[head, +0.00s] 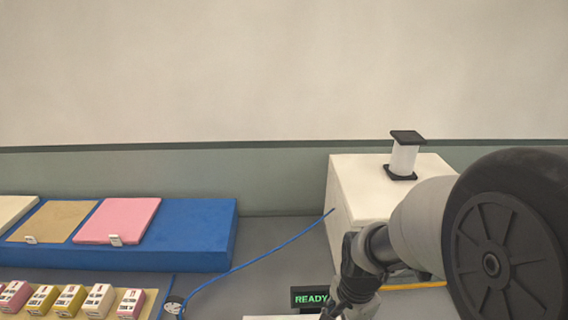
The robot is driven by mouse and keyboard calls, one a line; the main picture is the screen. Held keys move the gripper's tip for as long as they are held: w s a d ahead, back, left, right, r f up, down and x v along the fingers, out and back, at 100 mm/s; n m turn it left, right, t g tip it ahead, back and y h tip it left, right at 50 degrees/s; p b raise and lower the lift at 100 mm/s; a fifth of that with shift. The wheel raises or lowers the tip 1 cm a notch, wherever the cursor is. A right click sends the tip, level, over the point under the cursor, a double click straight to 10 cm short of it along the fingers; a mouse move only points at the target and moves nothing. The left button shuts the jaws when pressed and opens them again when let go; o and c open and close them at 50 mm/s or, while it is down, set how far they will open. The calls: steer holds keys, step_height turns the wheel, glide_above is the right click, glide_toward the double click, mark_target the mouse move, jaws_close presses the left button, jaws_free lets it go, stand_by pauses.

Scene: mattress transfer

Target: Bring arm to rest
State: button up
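My arm (425,225) comes in from the right edge of the head view, with a large dark round joint cap close to the camera. It narrows toward the lower middle of the picture. My gripper (350,287) seems to be the dark jointed part at its far end, in front of the white box. Its fingertips cannot be made out, and whether it is open or shut does not show. No held thing can be seen.
A white box (345,190) with a black-and-white spool (404,158) on top stands behind my arm. A small READY display (310,297) is beside my gripper. At left are a blue block (205,235) with pads, including a pink pad (118,219), several small coloured blocks (70,298), and a blue cable (262,256).

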steer(key=s+r+n+t+b, duration=0.3)
steer(key=s+r+n, duration=0.9)
steer(key=s+r, duration=0.1)
steer(key=shift+s+t+b, duration=0.3)
steer(key=shift+s, duration=0.25)
stand_by(0.9)
